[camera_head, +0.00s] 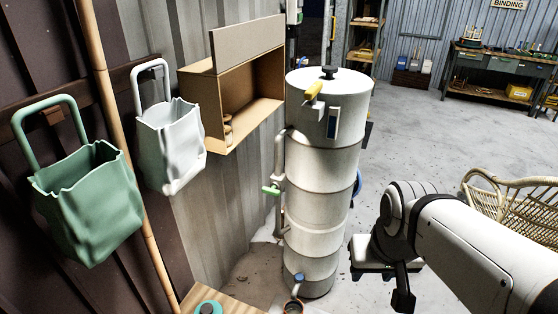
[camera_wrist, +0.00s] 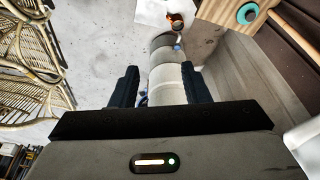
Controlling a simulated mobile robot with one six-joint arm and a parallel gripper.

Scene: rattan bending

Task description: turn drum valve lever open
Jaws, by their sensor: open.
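The tall white drum (camera_head: 318,210) stands upright mid-view. A small blue-topped handle (camera_head: 298,279) sits low on its front. A green handle (camera_head: 270,190) is on the side pipe and a yellow handle (camera_head: 314,90) is near the top; I cannot tell which is the valve lever. In the wrist view, a small blue part (camera_wrist: 178,47) shows beside the drum's lower end. My gripper (camera_wrist: 160,72) is open, with the drum (camera_wrist: 166,80) seen between its fingers and nothing held. In the head view my arm is right of the drum, with a visible gap.
A small cup (camera_head: 293,307) stands below the blue handle, near a wooden surface (camera_head: 228,303). Green (camera_head: 88,200) and white (camera_head: 170,145) bags hang on the left wall, beside a cardboard box (camera_head: 243,108). A rattan chair (camera_head: 515,205) stands right. Floor behind is mostly clear.

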